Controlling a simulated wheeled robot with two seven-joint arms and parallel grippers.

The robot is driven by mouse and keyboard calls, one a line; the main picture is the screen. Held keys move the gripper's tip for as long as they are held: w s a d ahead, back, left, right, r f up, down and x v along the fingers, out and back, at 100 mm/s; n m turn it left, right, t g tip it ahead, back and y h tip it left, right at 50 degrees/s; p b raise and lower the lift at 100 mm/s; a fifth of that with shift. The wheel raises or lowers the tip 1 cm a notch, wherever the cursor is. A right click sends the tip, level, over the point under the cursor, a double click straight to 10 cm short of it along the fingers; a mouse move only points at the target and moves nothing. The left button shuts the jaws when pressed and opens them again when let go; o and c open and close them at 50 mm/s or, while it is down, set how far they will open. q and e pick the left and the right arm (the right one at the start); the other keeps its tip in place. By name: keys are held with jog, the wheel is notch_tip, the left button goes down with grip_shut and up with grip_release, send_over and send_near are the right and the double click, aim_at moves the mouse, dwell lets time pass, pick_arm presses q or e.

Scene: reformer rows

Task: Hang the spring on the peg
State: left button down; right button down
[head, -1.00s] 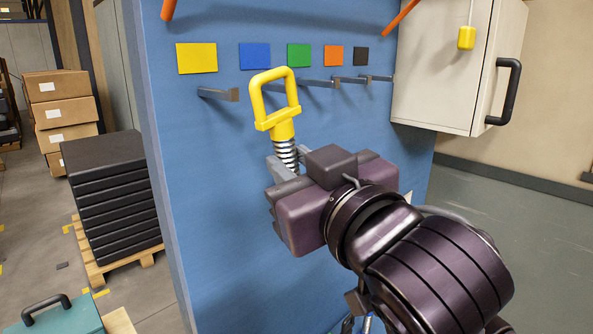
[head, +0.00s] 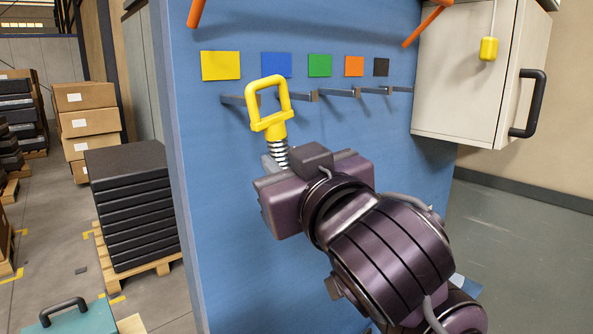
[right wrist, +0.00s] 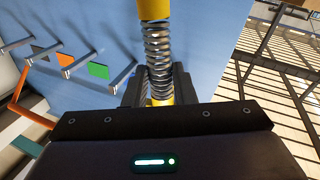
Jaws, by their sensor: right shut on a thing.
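The spring (head: 281,150) is a steel coil with a yellow loop handle (head: 269,122) on top, held upright in front of the blue panel. My right gripper (head: 274,162) is shut on it below the handle. In the right wrist view the coil (right wrist: 158,55) stands between the fingers (right wrist: 160,85), with yellow parts above and below. The leftmost peg (head: 233,100), under the yellow square (head: 220,65), meets the loop's left side in the picture. I cannot tell whether the loop is around the peg or in front of it. My left gripper is not in view.
More pegs stick out rightward under blue, green, orange and black squares (head: 381,67). A pale cabinet (head: 460,85) with a black handle stands at the right. Orange bars (head: 427,22) jut out above. Stacked black slabs (head: 133,205) stand on a pallet at left.

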jog(key=shift+w+a+f+b, duration=0.1)
jog(key=shift+w+a+b, duration=0.2)
jog(key=shift+w+a, duration=0.25)
jog(key=shift+w+a+b, duration=0.25)
jog(key=shift+w+a, duration=0.1)
jog(key=shift+w, duration=0.4)
jog(key=shift+w+a+f+b, duration=0.4)
jog(key=shift+w+b, duration=0.15)
jog(key=c, duration=1.1)
grip_release()
